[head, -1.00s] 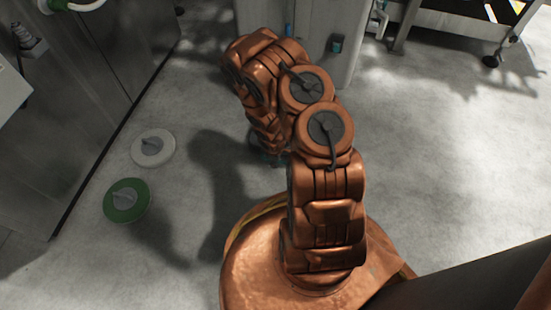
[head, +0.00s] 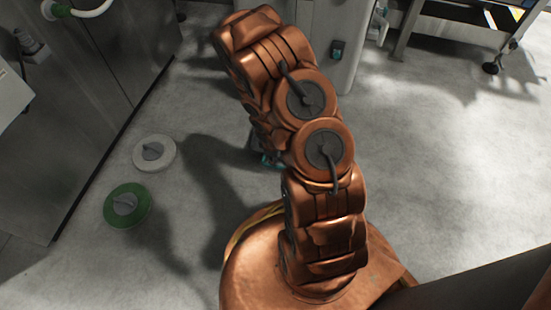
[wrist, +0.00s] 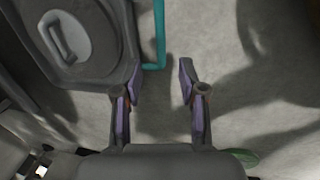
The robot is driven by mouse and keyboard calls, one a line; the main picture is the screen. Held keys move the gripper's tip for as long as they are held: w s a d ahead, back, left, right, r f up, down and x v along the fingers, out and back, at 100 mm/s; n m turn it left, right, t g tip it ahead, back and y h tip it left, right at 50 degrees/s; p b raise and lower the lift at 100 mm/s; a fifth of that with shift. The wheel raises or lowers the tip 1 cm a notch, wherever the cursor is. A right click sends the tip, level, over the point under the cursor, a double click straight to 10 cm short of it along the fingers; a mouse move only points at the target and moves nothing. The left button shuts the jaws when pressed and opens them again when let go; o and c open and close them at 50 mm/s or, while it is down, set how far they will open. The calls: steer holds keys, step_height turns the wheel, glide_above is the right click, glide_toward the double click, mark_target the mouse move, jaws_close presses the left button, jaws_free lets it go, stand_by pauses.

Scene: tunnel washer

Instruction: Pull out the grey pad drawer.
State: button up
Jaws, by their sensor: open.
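My gripper (wrist: 161,82) is open and empty in the wrist view, its two purple-lined fingers spread over the grey floor. A dark grey body with a round light grey pad and raised grip (wrist: 65,38) lies at the upper left of the wrist view. I cannot tell whether it is the grey pad drawer. A teal bar (wrist: 159,35) runs down beside it and bends left, ahead of the fingers and apart from them. In the head view my arm hides the gripper and most of what is under it. No drawer front shows clearly there.
A white disc (head: 154,153) and a green disc (head: 127,206), each with a knob, lie on the floor at left. A steel cabinet (head: 85,75) stands beside them. A pale cabinet (head: 316,65) stands behind my arm. A wheeled table (head: 463,30) is at upper right; floor at right is clear.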

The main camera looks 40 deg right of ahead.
steer(key=shift+s+a+r, duration=0.1)
steer(key=shift+r, duration=0.55)
steer(key=shift+s+a+r, duration=0.1)
steer(key=shift+r, duration=0.5)
steer(key=shift+r, duration=0.1)
steer(key=s+a+r+m+g+h+p, duration=0.1)
steer(key=s+r+m+p, duration=0.15)
steer(key=r+p, duration=1.35)
steer(key=s+a+r+m+g+p, duration=0.1)
steer(key=s+a+r+m+p, duration=0.3)
steer(key=r, duration=2.3)
steer(key=s+a+r+y+p, duration=0.1)
steer(key=s+a+r+p, duration=0.3)
steer(key=r+p, duration=0.3)
steer(key=s+a+r+m+y+p, duration=0.1)
steer(key=s+a+r+p, duration=0.3)
steer(key=r, duration=1.3)
steer(key=s+a+r+g+p, duration=0.1)
steer(key=s+a+r+p, duration=0.3)
steer(key=s+r+p, duration=0.5)
step_height(320, 180, up, 3)
steer(key=p, duration=0.2)
steer(key=shift+y+p, duration=0.4)
steer(key=shift+r+m, duration=0.1)
steer(key=shift+m, duration=0.15)
